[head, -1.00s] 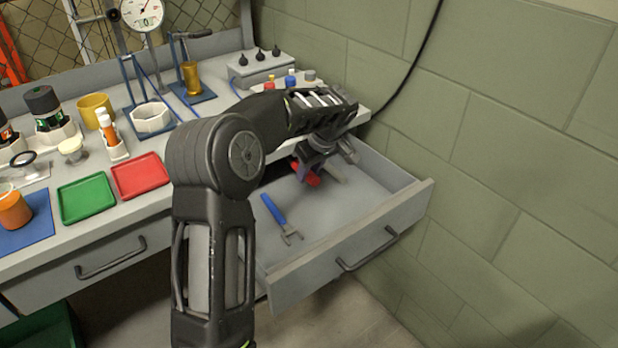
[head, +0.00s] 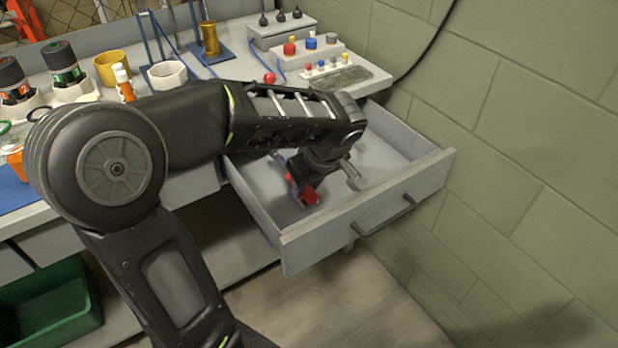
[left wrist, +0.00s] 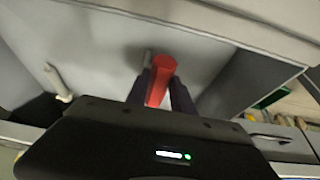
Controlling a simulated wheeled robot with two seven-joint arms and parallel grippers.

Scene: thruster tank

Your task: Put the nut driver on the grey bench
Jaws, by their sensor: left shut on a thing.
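The nut driver appears to be the red-handled tool (head: 308,195), low in the open drawer (head: 368,196). My left gripper (head: 303,186) reaches down into the drawer and is shut on it. In the left wrist view the red handle (left wrist: 160,78) sits between the two dark fingers (left wrist: 162,92). The rest of the tool is mostly hidden, and I cannot tell whether it touches the drawer floor. The grey bench (head: 225,92) lies behind and left of the drawer, partly covered by my arm. My right gripper is not in view.
A pale tool (left wrist: 58,82) lies in the drawer in the left wrist view. A block with coloured caps (head: 310,50), a red ball (head: 269,77) and a white nut-shaped holder (head: 167,75) stand on the bench. A block wall (head: 520,150) closes the right side.

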